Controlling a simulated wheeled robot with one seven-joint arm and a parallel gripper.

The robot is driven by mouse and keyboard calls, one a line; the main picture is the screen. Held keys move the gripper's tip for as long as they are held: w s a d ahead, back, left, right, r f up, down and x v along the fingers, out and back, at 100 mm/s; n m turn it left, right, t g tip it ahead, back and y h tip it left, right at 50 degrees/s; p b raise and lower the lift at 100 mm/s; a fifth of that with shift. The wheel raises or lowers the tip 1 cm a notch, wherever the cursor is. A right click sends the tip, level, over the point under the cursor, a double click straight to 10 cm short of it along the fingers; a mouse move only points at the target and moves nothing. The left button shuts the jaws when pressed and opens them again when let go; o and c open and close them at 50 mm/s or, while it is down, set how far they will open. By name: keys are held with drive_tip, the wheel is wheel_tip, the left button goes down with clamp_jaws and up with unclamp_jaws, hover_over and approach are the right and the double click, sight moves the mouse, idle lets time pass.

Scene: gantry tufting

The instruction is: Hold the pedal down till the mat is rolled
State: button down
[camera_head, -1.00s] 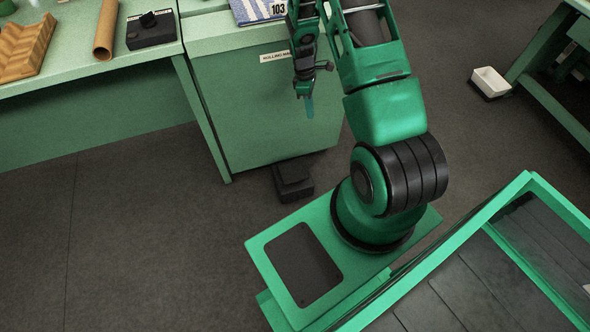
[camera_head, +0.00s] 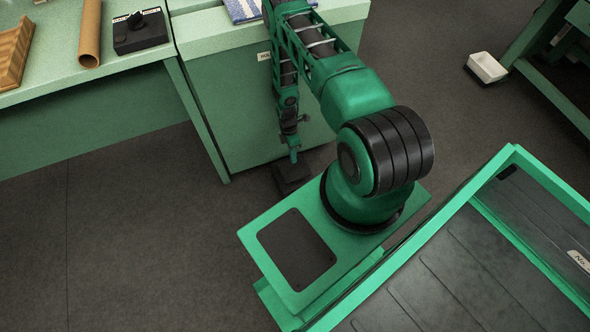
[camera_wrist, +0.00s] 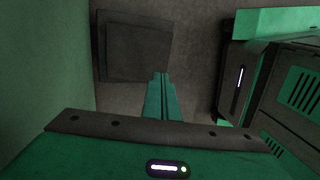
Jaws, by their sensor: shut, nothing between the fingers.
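The pedal (camera_head: 290,180) is a dark, flat box on the floor at the foot of the green rolling machine cabinet (camera_head: 240,105). It also shows as a dark square in the wrist view (camera_wrist: 130,45). My gripper (camera_head: 294,158) points down with its fingers shut and empty, low over the pedal. In the wrist view the fingertips (camera_wrist: 161,75) overlap the pedal's lower right corner; I cannot tell whether they touch it. Part of the blue and white striped mat (camera_head: 241,9) lies on the cabinet top at the upper edge; the rest is cut off or hidden by my arm.
A green bench (camera_head: 85,75) at the left carries a cardboard tube (camera_head: 89,35), a black switch box (camera_head: 139,31) and a wooden ridged block (camera_head: 14,52). The floor (camera_head: 130,250) at the left is clear.

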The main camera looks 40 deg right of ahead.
sight(297, 176)
drive_tip(key=shift+d, duration=0.25)
drive_tip(key=shift+f, duration=0.1)
drive_tip(key=x, duration=0.9)
drive_tip(key=shift+s+f, duration=0.25)
drive_tip(key=shift+f, duration=0.1)
